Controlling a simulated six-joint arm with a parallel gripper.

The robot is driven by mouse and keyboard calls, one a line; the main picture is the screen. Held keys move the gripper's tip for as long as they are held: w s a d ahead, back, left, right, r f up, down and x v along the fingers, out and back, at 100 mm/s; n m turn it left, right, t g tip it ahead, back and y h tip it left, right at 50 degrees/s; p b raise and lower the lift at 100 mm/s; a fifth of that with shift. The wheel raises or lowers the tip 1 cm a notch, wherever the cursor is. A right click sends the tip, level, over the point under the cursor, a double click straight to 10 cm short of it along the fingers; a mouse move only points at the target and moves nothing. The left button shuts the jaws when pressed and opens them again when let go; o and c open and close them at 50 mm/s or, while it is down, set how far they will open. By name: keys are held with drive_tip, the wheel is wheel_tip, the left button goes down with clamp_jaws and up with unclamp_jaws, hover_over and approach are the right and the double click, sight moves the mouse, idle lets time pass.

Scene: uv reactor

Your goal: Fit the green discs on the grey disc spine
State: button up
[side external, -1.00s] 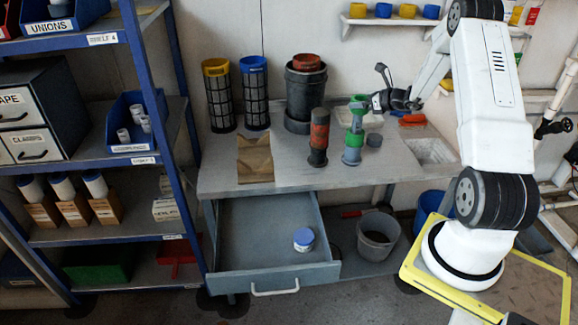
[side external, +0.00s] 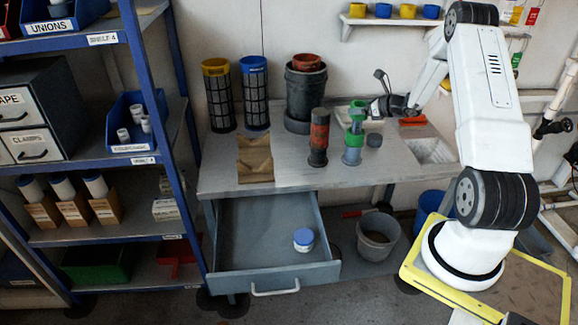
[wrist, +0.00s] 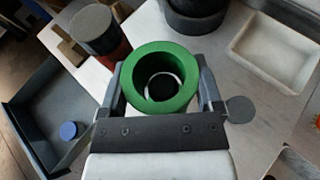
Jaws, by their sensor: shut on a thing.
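My gripper (side external: 372,107) is shut on a green disc (side external: 357,108) at the top of the grey disc spine (side external: 351,158). Another green part (side external: 353,139) sits lower on the spine. In the wrist view the held green disc (wrist: 143,62) is a ring between the two fingers of my gripper (wrist: 160,82). A dark round shape with a pale rim shows inside its hole. I cannot tell how far the held disc is around the spine. The spine stands upright on the bench; the disc hides most of it in the wrist view.
A red and dark grey cylinder (side external: 319,136) stands left of the spine, and a short grey cylinder (side external: 374,141) right of it. A white tray (wrist: 272,55) lies behind. Tall dark bins stand at the back left. The drawer (side external: 262,240) below is open.

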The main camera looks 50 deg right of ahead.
drive_tip(key=shift+f, duration=2.8)
drive_tip(key=o, duration=1)
drive_tip(key=shift+s, duration=0.1)
drive_tip(key=shift+s+r, duration=0.25)
drive_tip(key=shift+s, duration=0.3)
drive_tip(key=v, duration=0.3)
wheel_tip(320, 180, up, 7)
hover_over(358, 122)
drive_tip(key=s+d, duration=0.1)
drive_tip(key=s, duration=0.3)
drive_tip(key=shift+w+d+r, duration=0.1)
drive_tip(key=shift+r, duration=0.05)
